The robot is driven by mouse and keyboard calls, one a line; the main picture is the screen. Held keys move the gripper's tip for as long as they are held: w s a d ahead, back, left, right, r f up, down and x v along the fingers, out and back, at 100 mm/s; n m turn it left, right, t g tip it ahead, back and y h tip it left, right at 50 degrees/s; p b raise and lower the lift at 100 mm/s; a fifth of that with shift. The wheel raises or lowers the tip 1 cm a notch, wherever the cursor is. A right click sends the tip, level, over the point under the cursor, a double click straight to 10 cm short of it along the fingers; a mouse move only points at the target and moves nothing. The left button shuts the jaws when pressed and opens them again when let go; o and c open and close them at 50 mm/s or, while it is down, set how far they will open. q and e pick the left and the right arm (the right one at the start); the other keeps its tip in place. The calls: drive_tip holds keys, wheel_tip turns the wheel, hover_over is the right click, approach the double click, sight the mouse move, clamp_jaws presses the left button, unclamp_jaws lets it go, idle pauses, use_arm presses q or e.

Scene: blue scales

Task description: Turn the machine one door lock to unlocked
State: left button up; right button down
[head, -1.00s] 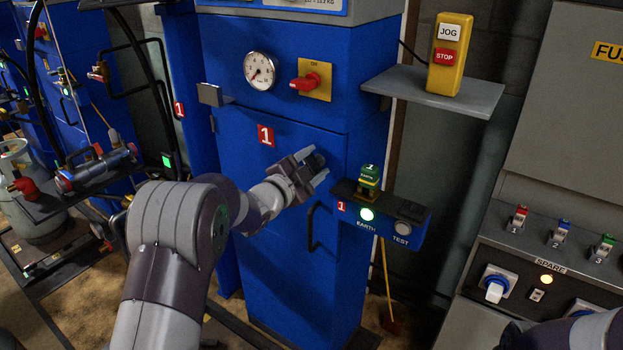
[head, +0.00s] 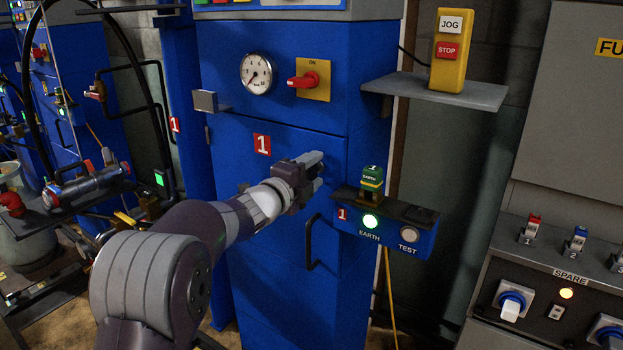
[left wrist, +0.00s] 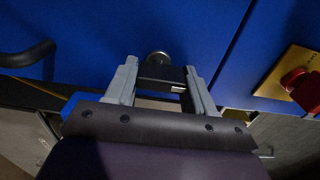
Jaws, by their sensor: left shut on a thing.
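Machine one is the blue cabinet with a red "1" label (head: 262,145) on its door (head: 245,180). My left gripper (head: 312,163) is at the door's upper right area, where it hides the lock in the head view. In the left wrist view, the gripper's two grey fingers (left wrist: 160,78) are shut on the door lock, with its dark turning piece (left wrist: 162,74) between them. The lock's marking is not readable. My right gripper is not in view.
A black door handle (head: 312,243) sits below the gripper. The earth box (head: 385,228), with a lit green lamp and green key tag (head: 372,180), juts out at right. Above are a red switch (head: 303,80) and a gauge (head: 256,73). A shelf (head: 440,90) holds the yellow jog/stop box (head: 451,50).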

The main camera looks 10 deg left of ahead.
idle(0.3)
use_arm(q)
drive_tip(key=o, duration=1)
drive_tip(key=shift+c, duration=0.2)
drive_tip(key=v, duration=1.2)
drive_tip(key=shift+s+p, duration=0.35)
